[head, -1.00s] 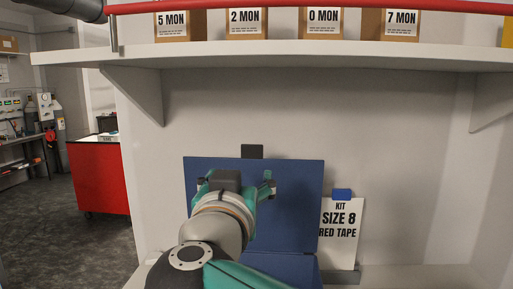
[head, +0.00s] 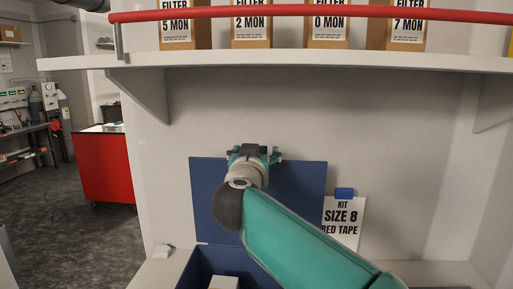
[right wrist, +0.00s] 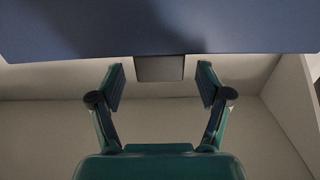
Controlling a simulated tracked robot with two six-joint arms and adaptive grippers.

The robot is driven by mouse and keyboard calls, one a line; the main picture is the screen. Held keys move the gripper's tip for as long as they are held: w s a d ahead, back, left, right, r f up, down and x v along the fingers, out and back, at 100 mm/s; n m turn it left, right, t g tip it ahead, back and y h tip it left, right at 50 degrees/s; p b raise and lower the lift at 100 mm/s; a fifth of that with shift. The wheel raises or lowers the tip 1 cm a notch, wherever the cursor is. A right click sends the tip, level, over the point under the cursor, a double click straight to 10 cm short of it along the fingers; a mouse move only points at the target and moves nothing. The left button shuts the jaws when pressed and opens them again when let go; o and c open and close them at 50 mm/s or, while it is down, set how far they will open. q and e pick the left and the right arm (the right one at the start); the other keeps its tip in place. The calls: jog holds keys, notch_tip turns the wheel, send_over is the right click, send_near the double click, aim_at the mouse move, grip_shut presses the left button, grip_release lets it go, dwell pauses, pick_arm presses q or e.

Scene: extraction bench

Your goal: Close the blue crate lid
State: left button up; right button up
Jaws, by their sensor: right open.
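The blue crate (head: 207,262) stands open on the bench, at the bottom of the head view. Its blue lid (head: 300,200) stands upright at the back; the lid also fills the top of the right wrist view (right wrist: 90,30). A dark grey tab (right wrist: 160,68) sticks out from the lid's edge. My right gripper (head: 254,151) is at the lid's top edge, in front of it. In the right wrist view its fingers (right wrist: 160,85) are open, one on each side of the tab and apart from it. My left gripper is not in view.
A white block (head: 223,283) shows inside the crate. A kit card (head: 343,222) with a blue clip stands right of the lid. A shelf (head: 300,61) with filter boxes and a red bar (head: 300,12) runs above.

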jog(key=shift+w, duration=0.35)
jog(key=shift+c, duration=0.3)
grip_shut()
